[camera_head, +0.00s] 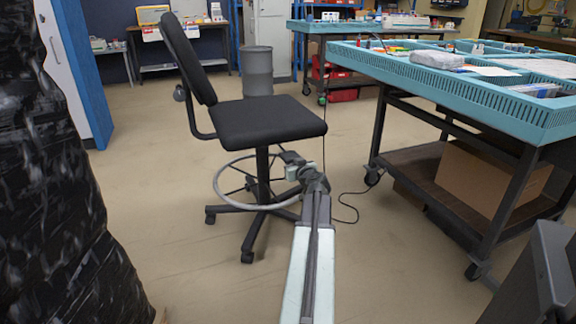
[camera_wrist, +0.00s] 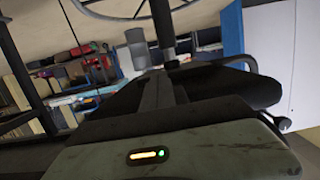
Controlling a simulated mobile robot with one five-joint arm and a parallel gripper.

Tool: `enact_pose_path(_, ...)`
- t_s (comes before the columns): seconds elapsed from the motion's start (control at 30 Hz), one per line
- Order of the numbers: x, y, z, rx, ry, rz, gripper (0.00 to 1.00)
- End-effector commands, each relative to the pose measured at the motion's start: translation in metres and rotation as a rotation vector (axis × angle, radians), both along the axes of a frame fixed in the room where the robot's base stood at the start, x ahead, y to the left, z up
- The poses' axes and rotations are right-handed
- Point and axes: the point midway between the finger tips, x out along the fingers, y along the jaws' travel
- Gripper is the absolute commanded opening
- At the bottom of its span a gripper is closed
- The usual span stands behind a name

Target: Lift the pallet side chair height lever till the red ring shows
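The black office chair (camera_head: 268,120) stands between the black-wrapped pallet load and the blue-topped bench, with its backrest at the left. Its column (camera_head: 263,170) and grey foot ring (camera_head: 222,178) show below the seat. My gripper (camera_head: 292,164) is low beside the column, under the seat's right front edge. Its fingers are too small to tell open from shut. The wrist view looks upside down, with the seat's dark underside (camera_wrist: 215,84) low and the column (camera_wrist: 163,28) above it. I cannot make out the height lever or a red ring in either view.
The black-wrapped load (camera_head: 45,190) fills the left side. The blue-topped bench (camera_head: 455,90) stands at the right, with a cardboard box (camera_head: 480,178) on its lower shelf. A grey bin (camera_head: 257,72) stands behind the chair. A black cable (camera_head: 350,208) lies on the floor.

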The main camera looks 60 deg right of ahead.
Motion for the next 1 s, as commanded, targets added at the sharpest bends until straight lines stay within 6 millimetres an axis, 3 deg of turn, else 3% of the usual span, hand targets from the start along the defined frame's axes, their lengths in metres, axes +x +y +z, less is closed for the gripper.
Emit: enact_pose_path(1.0,0.0,0.0,0.033,0.001,0.0,-0.001,0.0)
